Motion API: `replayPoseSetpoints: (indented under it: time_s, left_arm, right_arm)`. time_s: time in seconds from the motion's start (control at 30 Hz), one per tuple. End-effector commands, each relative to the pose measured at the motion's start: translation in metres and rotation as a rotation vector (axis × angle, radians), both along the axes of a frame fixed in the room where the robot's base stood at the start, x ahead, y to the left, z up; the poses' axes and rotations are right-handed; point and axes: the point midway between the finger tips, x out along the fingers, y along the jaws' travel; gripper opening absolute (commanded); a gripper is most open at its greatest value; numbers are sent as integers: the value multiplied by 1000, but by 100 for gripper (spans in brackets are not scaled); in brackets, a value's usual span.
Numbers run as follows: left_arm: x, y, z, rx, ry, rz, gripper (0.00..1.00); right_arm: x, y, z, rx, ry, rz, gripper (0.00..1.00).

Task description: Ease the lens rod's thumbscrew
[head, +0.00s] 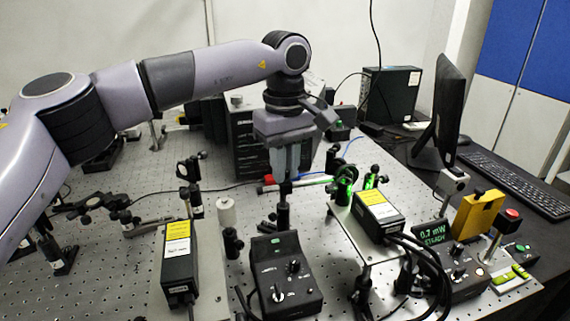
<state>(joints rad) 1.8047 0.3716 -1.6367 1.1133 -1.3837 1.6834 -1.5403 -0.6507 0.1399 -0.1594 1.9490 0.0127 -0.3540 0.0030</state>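My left gripper (289,176) points straight down over the middle of the perforated bench. Its grey fingers are close above or around the top of a slim dark post (284,213) standing behind the black control box. The fingers hide the post's upper end, and I cannot tell whether they touch it or how far apart they are. No thumbscrew can be made out clearly on this post. A round lens mount (345,185) glowing green stands to the right, with another green-lit mount (371,182) beside it. My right gripper is not in view.
A black control box with knobs (284,275) stands in front of the post. Two black modules with yellow labels (180,265) (378,215) flank it. A white cylinder (226,212) stands to the left. Cables and a green readout showing 0.7 mW (432,233) are at right.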

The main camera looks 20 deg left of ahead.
Motion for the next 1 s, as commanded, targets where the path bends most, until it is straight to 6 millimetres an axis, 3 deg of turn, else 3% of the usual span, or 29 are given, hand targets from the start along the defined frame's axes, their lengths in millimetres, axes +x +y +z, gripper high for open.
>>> replayPoseSetpoints:
  time_s: [0.47,1.0]
  left_arm:
    - [0,0,1,0,2,106,0]
    - [0,0,1,0,1,585,0]
  right_arm:
    - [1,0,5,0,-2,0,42]
    - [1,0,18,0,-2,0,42]
